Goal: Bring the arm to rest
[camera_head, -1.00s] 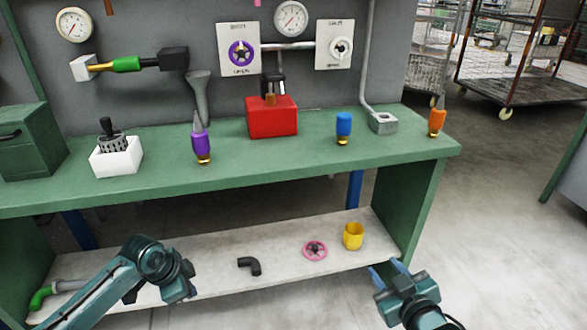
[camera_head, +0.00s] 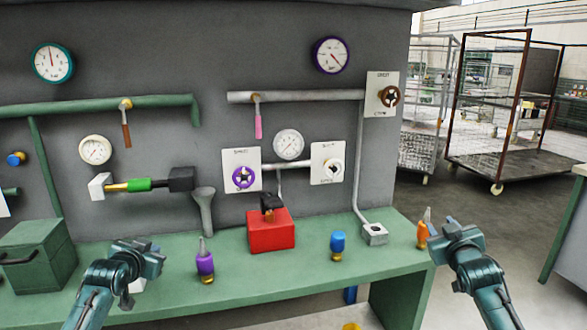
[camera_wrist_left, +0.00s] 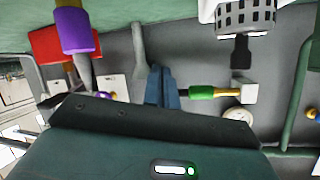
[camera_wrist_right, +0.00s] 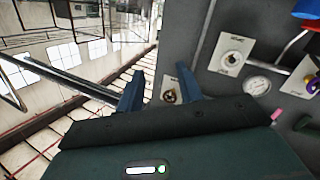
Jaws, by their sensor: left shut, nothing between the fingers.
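My left gripper (camera_head: 143,252) is raised at the front left of the green bench (camera_head: 300,281). In the left wrist view its two blue fingers (camera_wrist_left: 162,86) are together with nothing between them. My right gripper (camera_head: 455,236) is raised by the bench's right end, close in the picture to the orange-capped bottle (camera_head: 422,236). In the right wrist view its fingers (camera_wrist_right: 158,86) stand apart and empty. The left gripper mostly hides the white box, which shows in the left wrist view (camera_wrist_left: 288,4).
The bench carries a purple bottle (camera_head: 205,264), red box (camera_head: 270,232), blue-capped bottle (camera_head: 338,243) and green chest (camera_head: 38,258). Pipes, gauges and valve wheels cover the grey wall (camera_head: 215,125) behind. Wheeled cage carts (camera_head: 500,110) stand at the back right, with open floor before them.

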